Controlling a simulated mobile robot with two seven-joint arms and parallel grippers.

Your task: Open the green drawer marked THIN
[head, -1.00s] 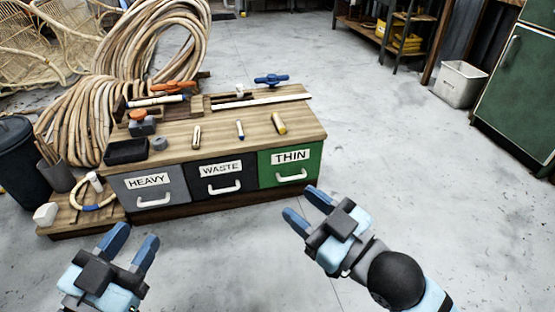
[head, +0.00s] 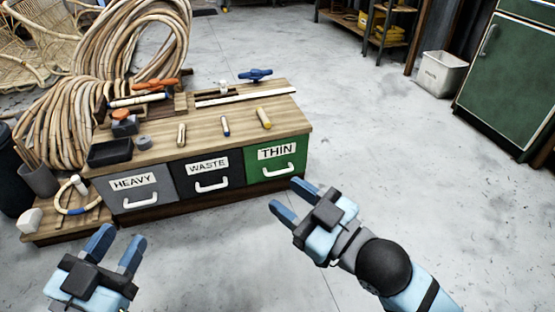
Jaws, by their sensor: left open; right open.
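The green drawer marked THIN (head: 275,164) is at the right end of the low wooden bench's front. It looks shut, flush with its neighbours. Its white handle (head: 279,173) is in plain view below the label. My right gripper (head: 288,200) is open and empty, in front of the drawer and just below the handle in the picture, apart from it. My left gripper (head: 118,247) is open and empty at the lower left, below the grey HEAVY drawer in the picture.
The grey HEAVY drawer (head: 137,188) and black WASTE drawer (head: 208,177) sit to the left of the green one. Tools and short sticks lie on the bench top (head: 195,153). Rattan coils (head: 62,128) stand behind. The floor (head: 390,170) to the right is clear.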

